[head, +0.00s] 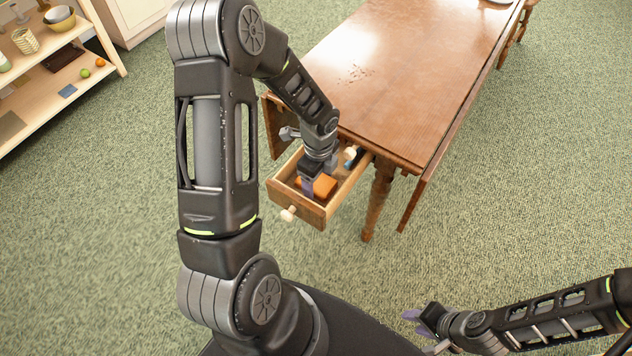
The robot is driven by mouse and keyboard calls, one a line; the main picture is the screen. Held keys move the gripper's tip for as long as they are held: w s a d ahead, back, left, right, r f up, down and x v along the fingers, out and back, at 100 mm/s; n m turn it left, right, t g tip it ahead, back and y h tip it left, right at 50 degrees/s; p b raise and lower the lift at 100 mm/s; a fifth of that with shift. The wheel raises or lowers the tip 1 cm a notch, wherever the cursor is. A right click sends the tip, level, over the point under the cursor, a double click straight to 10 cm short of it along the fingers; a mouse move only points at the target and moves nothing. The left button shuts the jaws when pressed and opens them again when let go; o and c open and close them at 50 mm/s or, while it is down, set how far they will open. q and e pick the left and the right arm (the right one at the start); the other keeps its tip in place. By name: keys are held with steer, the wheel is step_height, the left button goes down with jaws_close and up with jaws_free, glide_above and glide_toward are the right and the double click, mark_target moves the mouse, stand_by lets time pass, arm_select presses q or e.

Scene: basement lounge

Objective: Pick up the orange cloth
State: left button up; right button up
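The orange cloth (325,186) lies folded in the open drawer (318,213) of the wooden table. It shows as a small orange block, partly covered by my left gripper. My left gripper (309,186) reaches down into the drawer at the left side of the cloth. One purple-grey fingertip shows beside the cloth; the other is hidden, so I cannot tell whether it grips the cloth. My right gripper (417,322) is low at the bottom right, over the carpet and far from the drawer. Its purple fingertips are apart, with nothing visible between them.
The wooden table (410,60) stands behind the drawer, its top mostly bare. A white and dark item (351,156) lies at the drawer's back. A shelf (50,100) with bowls and fruit stands at the left. Green carpet (520,180) is clear to the right.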

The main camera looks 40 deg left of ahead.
mark_target(318, 182)
arm_select(q)
steer(key=c, duration=1.1)
steer(key=shift+o, duration=0.2)
step_height(318, 182, up, 10)
steer(key=shift+p, duration=0.45)
